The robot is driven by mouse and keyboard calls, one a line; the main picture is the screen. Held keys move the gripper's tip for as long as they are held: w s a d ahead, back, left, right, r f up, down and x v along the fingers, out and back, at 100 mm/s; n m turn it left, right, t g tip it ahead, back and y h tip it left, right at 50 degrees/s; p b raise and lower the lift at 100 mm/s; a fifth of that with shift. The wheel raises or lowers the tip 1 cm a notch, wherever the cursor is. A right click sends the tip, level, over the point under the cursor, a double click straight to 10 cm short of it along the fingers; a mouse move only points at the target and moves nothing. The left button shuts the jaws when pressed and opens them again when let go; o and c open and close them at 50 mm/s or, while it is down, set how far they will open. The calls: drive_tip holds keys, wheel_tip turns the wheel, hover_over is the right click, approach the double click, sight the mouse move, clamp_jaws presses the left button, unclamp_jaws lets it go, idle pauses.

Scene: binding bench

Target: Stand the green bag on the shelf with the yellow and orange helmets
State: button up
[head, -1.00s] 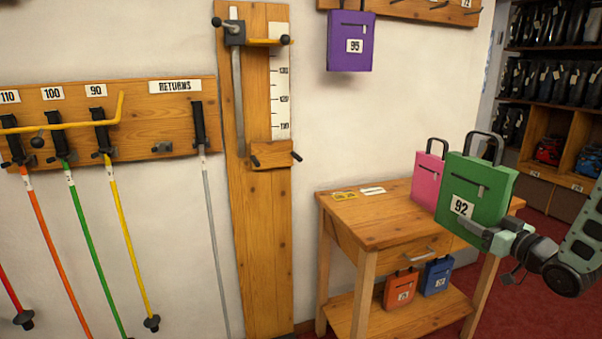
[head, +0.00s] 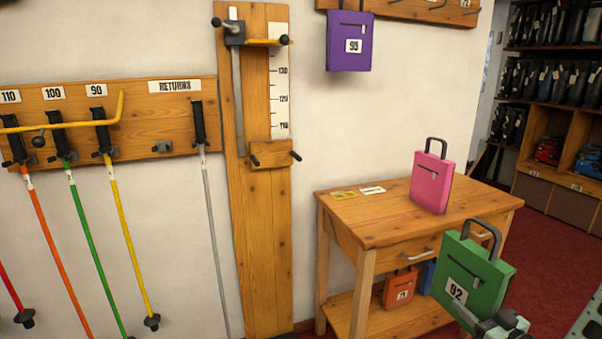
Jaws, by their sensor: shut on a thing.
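The green bag (head: 470,280), with a dark handle and a white tag reading 92, is at the lower right of the head view. It is tilted, in front of the table's right side. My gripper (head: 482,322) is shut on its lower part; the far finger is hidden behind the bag. I see no shelf with yellow and orange helmets in this view.
A pink bag (head: 431,183) stands on the wooden table (head: 385,222). An orange bag (head: 400,287) and a partly hidden blue bag (head: 427,276) are below. A purple bag (head: 349,41) hangs above. Boot racks (head: 535,118) stand far right, beyond red floor.

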drive_tip(key=s+a+f+m+t+h, duration=0.1)
drive_tip(key=s+a+f+m+h, duration=0.3)
drive_tip(key=s+a, duration=0.4)
drive_tip(key=shift+s+f+h, duration=0.55)
drive_tip(key=shift+s+h, duration=0.25)
drive_tip(key=shift+h, duration=0.1)
drive_tip(key=shift+a, duration=0.2)
drive_tip(key=shift+w, duration=0.2)
